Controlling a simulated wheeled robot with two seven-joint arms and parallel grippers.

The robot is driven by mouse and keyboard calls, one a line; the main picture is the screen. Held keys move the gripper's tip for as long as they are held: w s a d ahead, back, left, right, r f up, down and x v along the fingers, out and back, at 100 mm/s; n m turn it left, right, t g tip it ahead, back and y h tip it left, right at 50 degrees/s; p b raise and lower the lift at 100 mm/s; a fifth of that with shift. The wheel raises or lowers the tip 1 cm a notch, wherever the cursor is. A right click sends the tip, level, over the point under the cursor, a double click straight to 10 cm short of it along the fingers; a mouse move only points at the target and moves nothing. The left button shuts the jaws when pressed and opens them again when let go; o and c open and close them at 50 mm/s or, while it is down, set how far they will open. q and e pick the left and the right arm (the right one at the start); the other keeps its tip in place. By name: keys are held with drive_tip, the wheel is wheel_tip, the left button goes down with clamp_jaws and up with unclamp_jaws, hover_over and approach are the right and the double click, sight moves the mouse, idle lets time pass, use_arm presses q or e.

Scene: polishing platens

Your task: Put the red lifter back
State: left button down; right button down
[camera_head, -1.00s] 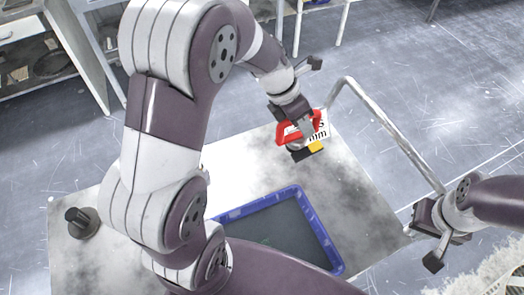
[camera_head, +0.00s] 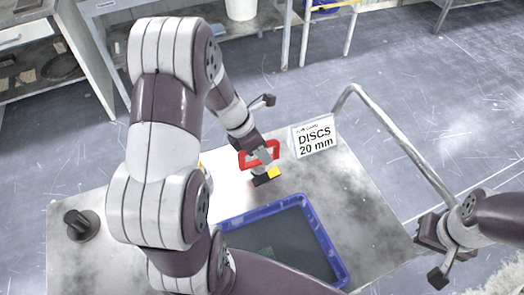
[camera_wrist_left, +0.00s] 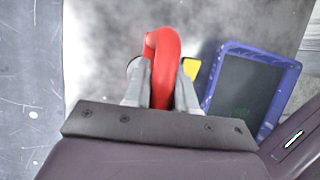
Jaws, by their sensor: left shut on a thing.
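The red lifter (camera_head: 245,160) has a red loop handle and is held by my left gripper (camera_head: 262,158) above the metal table. In the left wrist view the fingers of my left gripper (camera_wrist_left: 160,85) are shut on the red handle (camera_wrist_left: 161,50).
A blue-rimmed tray (camera_head: 325,240) with a dark floor lies on the table (camera_head: 350,190), right of my left arm. A sign reading "DISCS 20 mm" (camera_head: 314,136) stands at the back edge. A black knobbed object (camera_head: 82,225) is at the left. A metal rail (camera_head: 400,140) runs along the right.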

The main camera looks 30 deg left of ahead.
use_arm(q)
drive_tip(key=c, duration=0.9)
unclamp_jaws()
drive_tip(key=shift+d, duration=0.1)
